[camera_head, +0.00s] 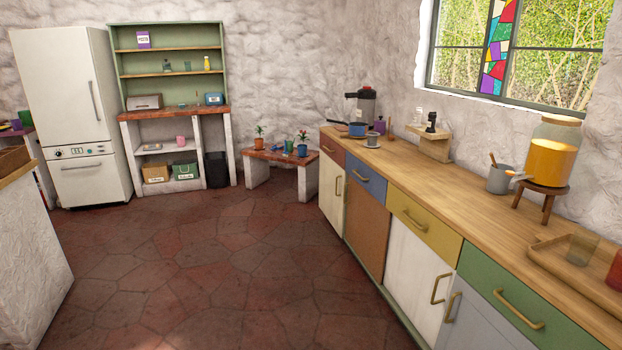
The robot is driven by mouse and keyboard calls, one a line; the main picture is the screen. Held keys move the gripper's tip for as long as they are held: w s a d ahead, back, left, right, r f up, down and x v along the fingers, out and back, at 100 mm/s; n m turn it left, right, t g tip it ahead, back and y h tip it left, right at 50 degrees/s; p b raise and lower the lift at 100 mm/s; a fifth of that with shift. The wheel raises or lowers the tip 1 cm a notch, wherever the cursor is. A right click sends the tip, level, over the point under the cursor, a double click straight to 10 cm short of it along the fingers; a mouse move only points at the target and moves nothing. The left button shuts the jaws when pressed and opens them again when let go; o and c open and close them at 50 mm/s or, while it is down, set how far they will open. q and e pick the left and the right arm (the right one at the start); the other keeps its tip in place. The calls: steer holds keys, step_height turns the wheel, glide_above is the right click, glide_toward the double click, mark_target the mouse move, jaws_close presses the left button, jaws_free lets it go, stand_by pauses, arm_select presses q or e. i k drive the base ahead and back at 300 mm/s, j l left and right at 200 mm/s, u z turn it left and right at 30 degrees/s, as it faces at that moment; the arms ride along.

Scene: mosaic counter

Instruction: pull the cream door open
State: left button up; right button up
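A cream door (413,290) sits in the counter front under a yellow drawer (424,225). It looks shut, with a brass upright handle (438,289) near its right edge. A second cream door (329,192) sits farther along the counter under a red drawer (332,150). It also looks shut, with a brass handle (338,186) near its right edge. The tall fridge (62,90) at the far left has a cream-white door too, which is shut. Neither of my grippers is in view.
A grey door (475,325) with its own handle adjoins the nearer cream door. The wooden counter top (450,175) holds a juice jar (554,150) and a tray. A low bench (283,158) stands at the back. The red stone floor (220,260) is clear.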

mark_target(332, 177)
steer(key=i, duration=2.65)
steer(key=i+j+z, duration=0.1)
steer(key=i, duration=0.35)
steer(key=i+j+z, duration=0.1)
steer(key=i, duration=0.3)
steer(key=i+j+z, duration=0.1)
steer(key=i, duration=0.3)
steer(key=j, duration=0.1)
